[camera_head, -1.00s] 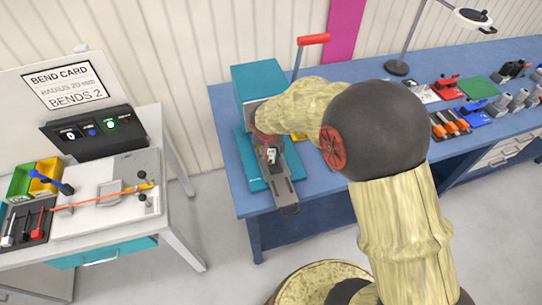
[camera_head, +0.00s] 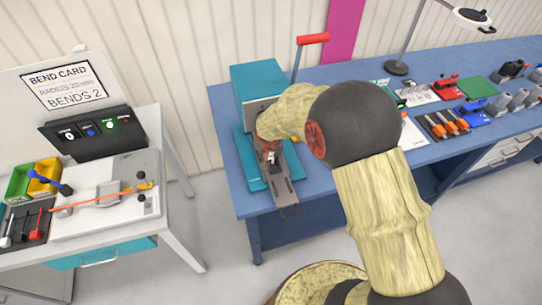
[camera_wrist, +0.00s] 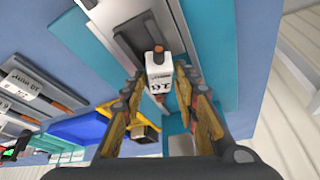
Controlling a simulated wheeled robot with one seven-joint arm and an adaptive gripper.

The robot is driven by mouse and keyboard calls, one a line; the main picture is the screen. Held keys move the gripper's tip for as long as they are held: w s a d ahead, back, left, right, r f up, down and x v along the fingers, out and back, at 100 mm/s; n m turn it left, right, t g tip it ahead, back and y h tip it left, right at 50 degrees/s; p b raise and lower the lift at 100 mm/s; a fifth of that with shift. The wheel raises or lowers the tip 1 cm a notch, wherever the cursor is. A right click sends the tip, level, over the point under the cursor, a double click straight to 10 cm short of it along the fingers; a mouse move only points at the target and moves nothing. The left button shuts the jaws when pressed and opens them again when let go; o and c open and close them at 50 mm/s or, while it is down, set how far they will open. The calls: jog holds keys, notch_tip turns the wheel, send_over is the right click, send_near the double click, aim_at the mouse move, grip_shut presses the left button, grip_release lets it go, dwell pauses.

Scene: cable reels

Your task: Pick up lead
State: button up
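A lead (camera_wrist: 158,72) with a white, labelled body and a reddish-brown end lies on the grey metal track of a teal press (camera_head: 258,80). In the wrist view it is between the two fingers of my gripper (camera_wrist: 160,82). The fingers are apart, with a narrow gap seen on each side of the white body. In the head view my gripper (camera_head: 268,152) is low over the track, and only a small white part of the lead (camera_head: 272,158) shows. The far end of the lead is hard to make out.
The press has a red-handled lever (camera_head: 312,39). Other labelled leads (camera_wrist: 30,84) lie to the left in the wrist view, near a blue and yellow bin (camera_wrist: 84,128). A bend station (camera_head: 105,210) stands on a separate bench at left. The blue table (camera_head: 225,100) carries several tools at right.

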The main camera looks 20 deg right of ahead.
jog(key=c, duration=0.6)
grip_shut()
jog(key=shift+r, duration=0.1)
